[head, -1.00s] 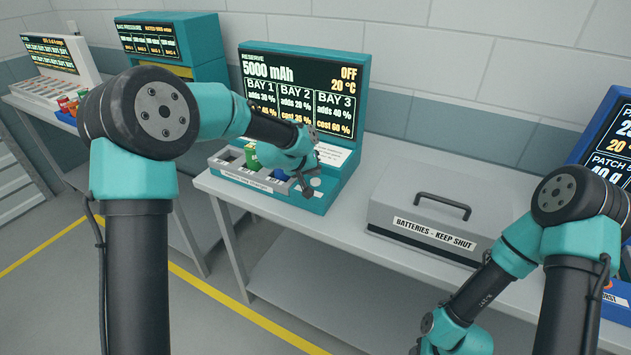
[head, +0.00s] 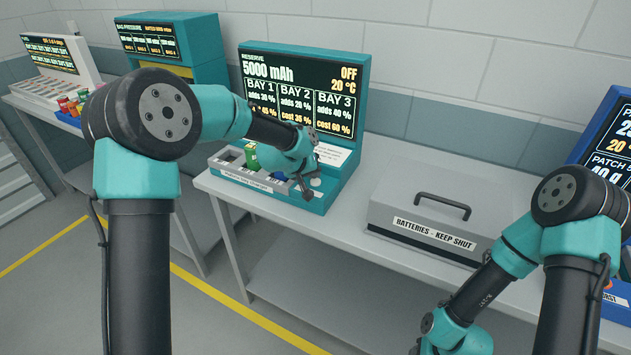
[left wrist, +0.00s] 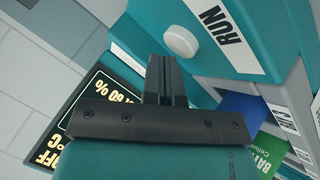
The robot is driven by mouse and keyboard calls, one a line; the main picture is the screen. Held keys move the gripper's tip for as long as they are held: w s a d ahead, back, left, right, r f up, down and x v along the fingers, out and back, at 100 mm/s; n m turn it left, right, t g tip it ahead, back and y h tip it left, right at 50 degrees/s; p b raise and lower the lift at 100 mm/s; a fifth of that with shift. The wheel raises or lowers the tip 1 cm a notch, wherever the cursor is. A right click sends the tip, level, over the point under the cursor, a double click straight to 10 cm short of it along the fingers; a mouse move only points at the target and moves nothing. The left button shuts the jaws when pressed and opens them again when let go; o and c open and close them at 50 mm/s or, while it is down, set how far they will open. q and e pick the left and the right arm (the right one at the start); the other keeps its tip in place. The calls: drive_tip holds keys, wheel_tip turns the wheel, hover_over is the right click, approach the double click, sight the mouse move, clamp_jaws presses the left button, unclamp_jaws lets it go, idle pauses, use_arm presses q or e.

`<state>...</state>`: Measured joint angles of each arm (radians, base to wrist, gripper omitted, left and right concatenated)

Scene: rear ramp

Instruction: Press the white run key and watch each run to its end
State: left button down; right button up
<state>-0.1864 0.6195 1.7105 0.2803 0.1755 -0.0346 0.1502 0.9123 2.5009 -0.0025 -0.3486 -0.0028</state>
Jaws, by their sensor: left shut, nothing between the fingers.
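The teal charging station (head: 362,85) stands on the bench; its screen reads RESERVE 5000 mAh, OFF, 20 °C, with three bay columns. The round white run key (left wrist: 181,40) sits beside the RUN label on the teal top in the left wrist view; it is small and pale in the head view (head: 316,182). My left gripper (head: 307,195) is shut and empty, close beside the key. In the left wrist view its fingers (left wrist: 165,65) end just short of the key's outline; contact cannot be told. My right gripper is out of view below the picture.
A green battery (head: 251,158) and a blue one (left wrist: 236,112) sit in the station's bays. A grey lidded battery box (head: 400,212) stands to the right on the bench (head: 345,235). Other stations stand at the far left and far right.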

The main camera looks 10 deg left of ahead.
sight(313, 180)
use_arm(q)
drive_tip(key=shift+f, duration=0.4)
idle(0.5)
idle(0.3)
drive_tip(key=shift+r, duration=0.85)
drive_tip(key=shift+r, duration=2.5)
